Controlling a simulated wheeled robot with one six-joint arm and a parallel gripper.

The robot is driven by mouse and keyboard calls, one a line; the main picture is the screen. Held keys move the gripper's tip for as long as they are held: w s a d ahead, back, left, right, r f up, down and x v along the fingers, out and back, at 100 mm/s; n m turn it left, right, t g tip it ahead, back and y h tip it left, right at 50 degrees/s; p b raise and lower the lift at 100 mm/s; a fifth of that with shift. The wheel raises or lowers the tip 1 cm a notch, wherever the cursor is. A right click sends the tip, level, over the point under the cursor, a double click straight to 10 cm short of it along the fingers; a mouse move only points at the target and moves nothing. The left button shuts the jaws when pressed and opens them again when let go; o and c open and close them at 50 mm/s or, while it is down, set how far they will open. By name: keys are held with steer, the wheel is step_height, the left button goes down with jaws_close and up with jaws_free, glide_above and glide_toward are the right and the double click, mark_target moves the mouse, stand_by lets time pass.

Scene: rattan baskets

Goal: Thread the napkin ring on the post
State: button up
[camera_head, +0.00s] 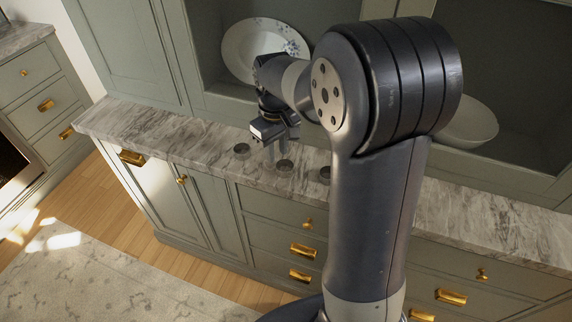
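My gripper (276,152) points down over the marble counter, left of my upper arm. Its fingers show as small pale grey vertical shapes, too small to tell whether they are open or hold anything. A small dark round ring-like piece (284,166) is at or just below the fingertips; I cannot tell whether they touch. A similar round piece (241,150) sits on the counter to the left. Another (325,174) sits to the right, partly hidden by my arm. I cannot tell which is the napkin ring. No post can be made out clearly.
The marble counter (150,124) is clear at its left end and to the right of my arm (500,225). Behind it, a patterned plate (250,45) leans in the cabinet niche, and a pale dish (470,122) stands at the right. Drawers with brass handles lie below.

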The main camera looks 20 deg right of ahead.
mark_target(278, 166)
steer(key=shift+w+d+f+p, duration=0.1)
steer(key=shift+f+p, duration=0.15)
steer(key=shift+f, duration=1.45)
steer(key=shift+w+d+f+p, duration=0.1)
steer(key=shift+f+p, duration=0.15)
steer(key=shift+f, duration=1.4)
jaws_close()
